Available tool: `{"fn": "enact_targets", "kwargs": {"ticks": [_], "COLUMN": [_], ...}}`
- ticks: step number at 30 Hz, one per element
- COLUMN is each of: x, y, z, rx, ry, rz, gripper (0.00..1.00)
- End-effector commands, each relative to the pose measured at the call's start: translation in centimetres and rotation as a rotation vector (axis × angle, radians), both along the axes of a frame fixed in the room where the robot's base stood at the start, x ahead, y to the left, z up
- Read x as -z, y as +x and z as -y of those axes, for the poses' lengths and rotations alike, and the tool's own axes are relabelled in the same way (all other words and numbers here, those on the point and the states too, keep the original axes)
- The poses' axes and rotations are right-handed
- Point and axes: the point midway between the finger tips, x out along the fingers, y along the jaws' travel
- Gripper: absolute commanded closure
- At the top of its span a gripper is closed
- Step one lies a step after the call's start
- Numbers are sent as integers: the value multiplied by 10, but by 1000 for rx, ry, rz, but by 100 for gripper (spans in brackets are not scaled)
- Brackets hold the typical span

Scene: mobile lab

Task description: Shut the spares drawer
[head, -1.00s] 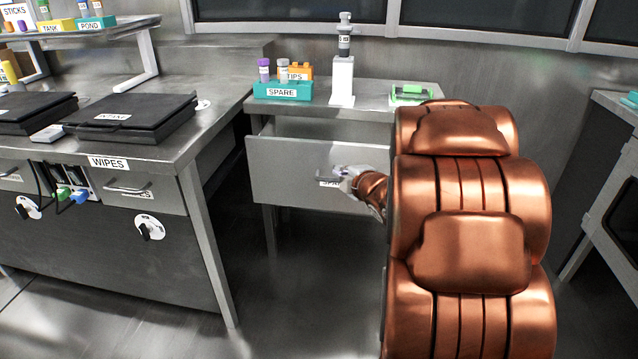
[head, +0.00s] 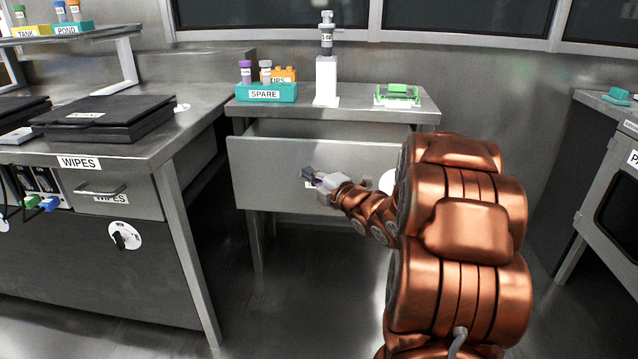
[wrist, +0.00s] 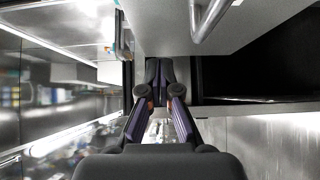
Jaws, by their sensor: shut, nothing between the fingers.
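The spares drawer (head: 262,178) is pulled out under the small side table in the head view. Its grey front stands forward of the table edge, and part of its inside shows above the front. My gripper (head: 311,178) is in front of the drawer front, near its middle, and covers most of the label and handle area. I cannot tell whether it touches the drawer. In the wrist view my gripper's fingers (wrist: 158,80) are together and empty. A grey panel with a bar handle (wrist: 210,18) shows at the top there, apparently the drawer front.
On the side table (head: 355,108) stand a teal SPARE rack (head: 266,93), a white stand (head: 326,80) and a green item (head: 397,93). The WIPES bench (head: 150,150) is to the left. A cabinet (head: 610,190) stands at right. Floor between is clear.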

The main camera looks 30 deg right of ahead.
Motion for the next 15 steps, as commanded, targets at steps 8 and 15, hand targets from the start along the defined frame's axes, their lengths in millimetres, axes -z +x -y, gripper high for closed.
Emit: {"fn": "enact_targets", "kwargs": {"ticks": [8,15], "x": [4,2], "y": [39,60], "z": [-4,12], "rx": [-1,2], "ry": [1,0], "rz": [-3,-2], "gripper": [100,100]}}
